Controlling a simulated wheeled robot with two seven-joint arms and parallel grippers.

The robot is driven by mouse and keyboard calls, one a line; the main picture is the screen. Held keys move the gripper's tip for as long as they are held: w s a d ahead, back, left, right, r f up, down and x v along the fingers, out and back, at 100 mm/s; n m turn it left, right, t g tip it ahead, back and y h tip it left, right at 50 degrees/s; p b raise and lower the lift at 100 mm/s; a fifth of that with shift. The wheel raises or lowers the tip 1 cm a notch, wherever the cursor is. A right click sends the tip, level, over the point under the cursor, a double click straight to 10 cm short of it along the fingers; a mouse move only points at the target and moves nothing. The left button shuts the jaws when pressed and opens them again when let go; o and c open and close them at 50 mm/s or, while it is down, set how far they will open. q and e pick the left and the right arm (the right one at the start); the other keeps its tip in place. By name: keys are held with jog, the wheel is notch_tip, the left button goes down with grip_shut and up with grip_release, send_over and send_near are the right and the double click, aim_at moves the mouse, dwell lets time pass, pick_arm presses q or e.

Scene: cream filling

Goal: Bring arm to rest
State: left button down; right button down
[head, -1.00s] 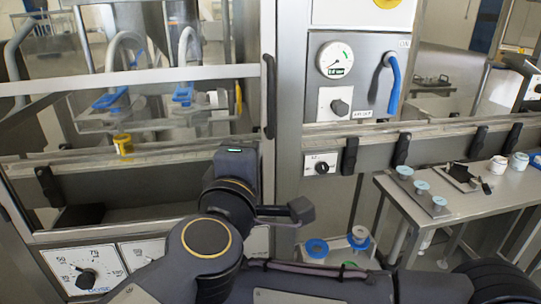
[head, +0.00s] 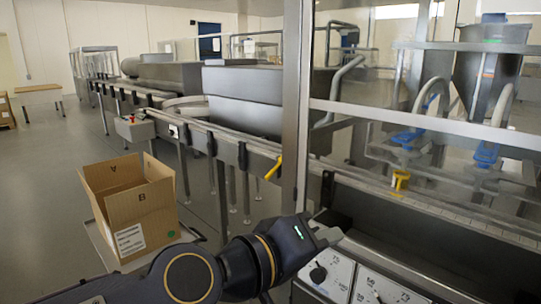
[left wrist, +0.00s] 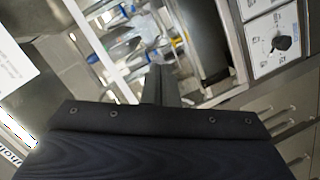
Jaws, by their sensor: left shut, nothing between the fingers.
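My left arm comes in from the bottom left of the head view. Its gripper (head: 328,237) is shut and empty, in front of the filling machine's dial panel. In the left wrist view the closed fingers (left wrist: 157,84) stick up in the middle, with nothing between them. My right gripper is not in view.
The filling machine (head: 440,212) with glass guards and blue-handled nozzles stands at the right. Its dial panel (head: 345,275) is close by my left gripper. An open cardboard box (head: 140,215) stands at the left.

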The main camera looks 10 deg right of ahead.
pick_arm(q)
jog(key=w+a+f+n+t+y, duration=0.1)
jog(key=a+f+y, duration=0.35)
jog(key=a, duration=0.75)
jog(key=a+f+t+y, duration=0.1)
jog(key=a+f+y, duration=0.1)
jog(key=a+f, duration=0.8)
jog(key=s+a+f+n+g+y, duration=0.1)
jog(key=s+a+f+y, duration=0.1)
jog(key=s+a+f, duration=0.45)
jog(key=s+a+f+n+g+y, duration=0.15)
jog(key=s+a+f, duration=0.25)
jog(key=a, duration=0.5)
notch_tip(320, 180, up, 16)
jog(key=p, duration=1.6)
jog(key=shift+s+f+y, duration=0.25)
jog(key=shift+y, duration=0.15)
jog(key=shift+w+d, duration=0.1)
